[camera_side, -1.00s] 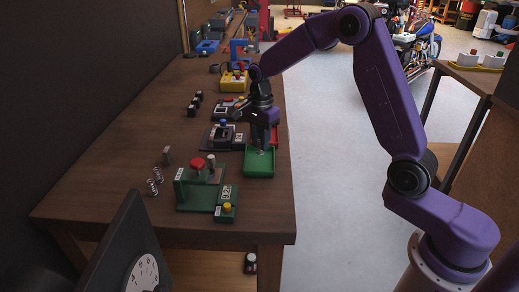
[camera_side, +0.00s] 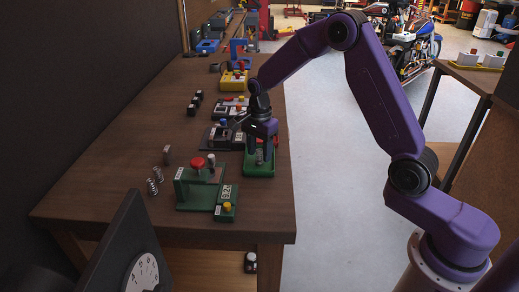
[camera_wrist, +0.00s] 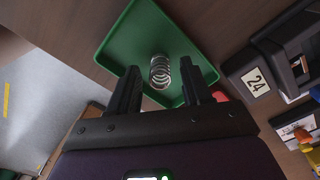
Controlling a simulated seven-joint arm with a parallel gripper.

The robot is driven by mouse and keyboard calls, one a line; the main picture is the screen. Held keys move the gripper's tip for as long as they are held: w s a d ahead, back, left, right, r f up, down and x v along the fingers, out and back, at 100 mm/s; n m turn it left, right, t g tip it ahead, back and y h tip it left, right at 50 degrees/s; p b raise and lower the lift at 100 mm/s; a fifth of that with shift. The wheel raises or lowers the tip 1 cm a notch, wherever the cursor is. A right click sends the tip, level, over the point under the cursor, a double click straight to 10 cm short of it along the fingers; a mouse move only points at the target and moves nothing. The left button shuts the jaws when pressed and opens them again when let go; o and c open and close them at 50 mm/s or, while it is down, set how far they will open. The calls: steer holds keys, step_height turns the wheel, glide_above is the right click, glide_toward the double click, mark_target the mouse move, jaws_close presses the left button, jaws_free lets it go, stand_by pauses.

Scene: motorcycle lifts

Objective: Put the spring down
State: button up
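A coiled metal spring (camera_wrist: 159,73) is in the green tray (camera_wrist: 118,42) in the wrist view, small in the side view, where the tray (camera_side: 259,171) sits at the table's right edge. My gripper (camera_wrist: 160,67) is over the tray with its two black fingers apart. The spring shows between and beyond the fingertips, with a gap on each side. In the side view my gripper (camera_side: 261,155) reaches down into the tray area and partly hides it. Whether the spring touches the tray floor along its whole base is hard to tell.
A green test stand (camera_side: 197,185) with a red knob and a 9.2N display stands in front of the tray. Several small springs (camera_side: 153,187) are at the left. A dark device (camera_wrist: 275,72) marked 24 is beside the tray. Bare tabletop lies at the left.

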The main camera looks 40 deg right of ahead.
mark_target(259, 150)
step_height(259, 150, up, 12)
steer(key=shift+r, duration=0.2)
stand_by(0.4)
steer(key=s+a+n, duration=0.4)
steer(key=s+n, duration=0.3)
steer(key=s, duration=0.1)
steer(key=s+a+n, duration=0.3)
steer(key=s+n, duration=0.3)
steer(key=s, duration=0.2)
steer(key=s+d+f+n, duration=0.1)
steer(key=s+d+n, duration=0.1)
steer(key=s+n, duration=0.6)
steer(key=s+d+f+n, duration=0.2)
steer(key=s+n, duration=0.5)
steer(key=s, duration=0.5)
steer(key=shift+s+d+f+n, duration=0.25)
steer(key=shift+s+d+n, duration=0.1)
steer(key=shift+n, duration=0.05)
